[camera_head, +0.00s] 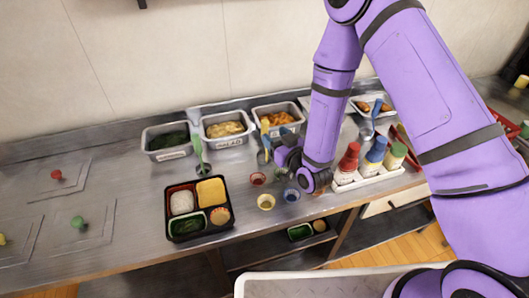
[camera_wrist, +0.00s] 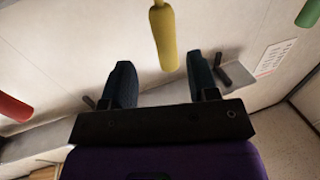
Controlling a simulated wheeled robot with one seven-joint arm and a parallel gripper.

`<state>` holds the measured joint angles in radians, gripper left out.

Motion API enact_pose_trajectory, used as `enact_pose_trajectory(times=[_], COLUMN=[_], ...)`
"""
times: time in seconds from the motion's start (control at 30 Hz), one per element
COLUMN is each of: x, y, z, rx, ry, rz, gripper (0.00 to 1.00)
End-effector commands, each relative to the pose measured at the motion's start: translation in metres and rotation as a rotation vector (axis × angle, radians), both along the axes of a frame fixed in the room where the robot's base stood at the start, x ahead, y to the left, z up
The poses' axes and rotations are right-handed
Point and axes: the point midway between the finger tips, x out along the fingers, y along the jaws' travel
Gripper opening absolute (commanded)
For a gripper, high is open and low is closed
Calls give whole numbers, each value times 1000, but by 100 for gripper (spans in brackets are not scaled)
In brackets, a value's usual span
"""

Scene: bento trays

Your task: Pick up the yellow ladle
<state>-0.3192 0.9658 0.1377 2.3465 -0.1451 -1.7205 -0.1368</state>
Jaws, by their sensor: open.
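The yellow ladle's handle (camera_wrist: 163,35) hangs into the wrist view from the top, its rounded end between my fingertips. My gripper (camera_wrist: 160,65) is open, with one dark finger on each side of the handle and a visible gap to both. In the head view the yellow ladle (camera_head: 265,128) stands tilted near the food pans, left of my forearm. The ladle's bowl is not visible in the wrist view.
A green-handled ladle (camera_head: 197,147) stands to the left. Pans of food (camera_head: 228,142) line the back of the counter. A black bento tray (camera_head: 171,230) lies in front. A white caddy (camera_head: 367,179) of sauce bottles stands right. The counter's left has free room.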

Motion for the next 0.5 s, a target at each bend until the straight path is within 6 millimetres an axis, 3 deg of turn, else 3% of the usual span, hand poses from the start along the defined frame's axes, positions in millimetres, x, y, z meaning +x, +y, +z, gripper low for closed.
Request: enact_pose_trajectory(times=[0.5], x=[41], y=[34], z=[3], rx=[2], ry=[-1], rz=[0], gripper=[54])
